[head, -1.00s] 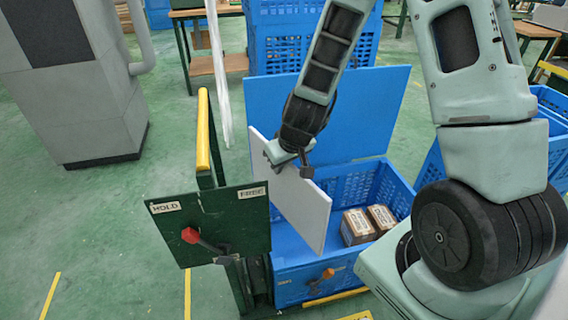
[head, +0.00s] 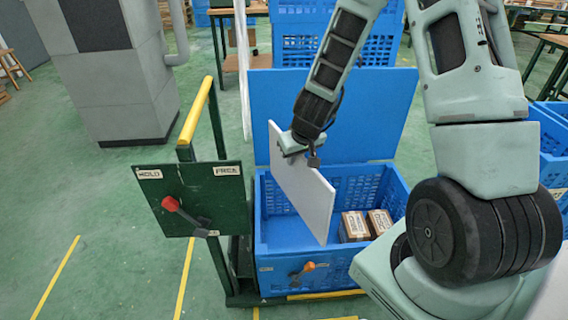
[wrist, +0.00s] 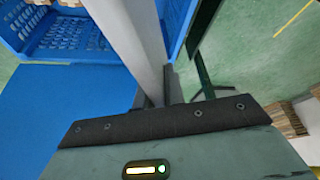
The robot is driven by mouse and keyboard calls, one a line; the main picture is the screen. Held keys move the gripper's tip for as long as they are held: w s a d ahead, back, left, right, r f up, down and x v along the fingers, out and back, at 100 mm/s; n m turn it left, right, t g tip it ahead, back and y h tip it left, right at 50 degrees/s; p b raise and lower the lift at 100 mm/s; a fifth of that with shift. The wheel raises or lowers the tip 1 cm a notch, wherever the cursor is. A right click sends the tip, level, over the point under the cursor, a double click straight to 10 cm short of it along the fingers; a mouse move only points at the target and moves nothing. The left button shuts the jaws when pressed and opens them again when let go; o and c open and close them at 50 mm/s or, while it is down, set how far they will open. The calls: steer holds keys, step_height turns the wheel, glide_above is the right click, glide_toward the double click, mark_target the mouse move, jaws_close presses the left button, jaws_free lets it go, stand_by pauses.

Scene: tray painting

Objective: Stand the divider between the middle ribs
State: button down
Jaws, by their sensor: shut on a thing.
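The divider (head: 305,195) is a flat pale grey panel, held upright and slightly tilted over the blue crate (head: 268,220). My gripper (head: 300,148) is shut on its upper edge. In the wrist view the divider (wrist: 128,35) runs away from the gripper as a pale slab. The crate's left part looks empty beside the panel. The ribs cannot be made out, and the divider's lower edge appears above or just inside the crate; I cannot tell which.
Two brown boxes (head: 354,227) sit in the crate's right part. A blue panel (head: 350,110) stands behind it. A dark green board (head: 190,200) with a red-knobbed lever and HOLD and FREE labels stands left. An orange-knobbed latch (head: 302,270) is on the crate's front.

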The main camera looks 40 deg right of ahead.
steer(key=s+d+f+m+b, duration=0.1)
steer(key=d+f+m+b, duration=0.1)
steer(key=d+f+b, duration=0.3)
steer(key=d+f+m+h+b, duration=0.1)
steer(key=d+f+b, duration=0.4)
steer(key=d, duration=0.9)
steer(key=shift+s+f+m+h, duration=0.3)
steer(key=shift+s+f+m, duration=0.1)
steer(key=shift+f+m, duration=0.4)
steer(key=shift+f, duration=0.1)
step_height(320, 180, down, 7)
steer(key=b, duration=0.6)
step_height(320, 180, down, 10)
steer(key=b, duration=1)
steer(key=shift+b, duration=0.3)
